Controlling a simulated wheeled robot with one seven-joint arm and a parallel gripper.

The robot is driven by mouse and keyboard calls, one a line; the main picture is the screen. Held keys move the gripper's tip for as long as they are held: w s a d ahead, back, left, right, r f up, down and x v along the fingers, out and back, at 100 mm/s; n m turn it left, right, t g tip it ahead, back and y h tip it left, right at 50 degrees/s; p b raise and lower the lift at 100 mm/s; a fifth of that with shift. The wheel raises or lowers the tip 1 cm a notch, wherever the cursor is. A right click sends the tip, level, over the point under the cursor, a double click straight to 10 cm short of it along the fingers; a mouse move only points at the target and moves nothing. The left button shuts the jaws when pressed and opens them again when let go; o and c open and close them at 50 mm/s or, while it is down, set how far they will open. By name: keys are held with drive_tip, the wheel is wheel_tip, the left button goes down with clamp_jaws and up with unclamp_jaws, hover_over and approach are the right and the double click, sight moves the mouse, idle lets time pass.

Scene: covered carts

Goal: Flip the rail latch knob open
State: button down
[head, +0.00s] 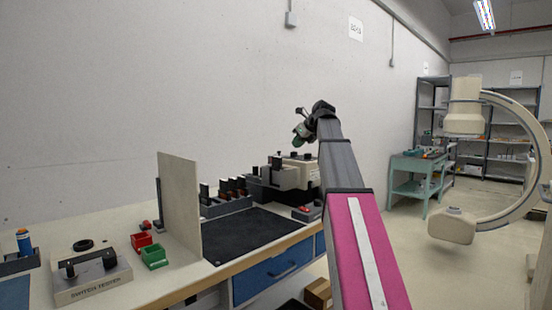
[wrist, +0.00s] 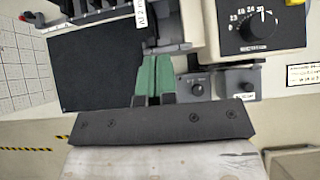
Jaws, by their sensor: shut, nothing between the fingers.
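My gripper (head: 299,136) is raised above the back of the workbench in the head view. In the wrist view its green fingers (wrist: 153,76) are together and empty, pointing toward a grey block beside the dark mat. A small grey unit with a dark round knob (wrist: 197,89) lies just right of the fingers, apart from them. Another small knob (wrist: 247,87) is further right. I cannot tell which part is the rail latch knob. A beige and black machine (head: 297,171) stands below my gripper in the head view; its large dial (wrist: 261,24) shows in the wrist view.
A dark mat (head: 250,234) lies clear on the bench. Rail modules (head: 223,204) stand behind it. An upright beige panel (head: 180,206) divides the bench. Left of it are red (head: 141,242) and green (head: 154,257) bins and a switch tester (head: 92,278).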

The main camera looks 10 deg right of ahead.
idle(0.3)
drive_tip(key=w+a+r+x, duration=0.1)
drive_tip(key=r+x, duration=0.1)
drive_tip(key=x, duration=1.1)
drive_tip(key=shift+w, duration=0.3)
drive_tip(key=shift+a+r, duration=0.1)
drive_tip(key=shift+a, duration=0.05)
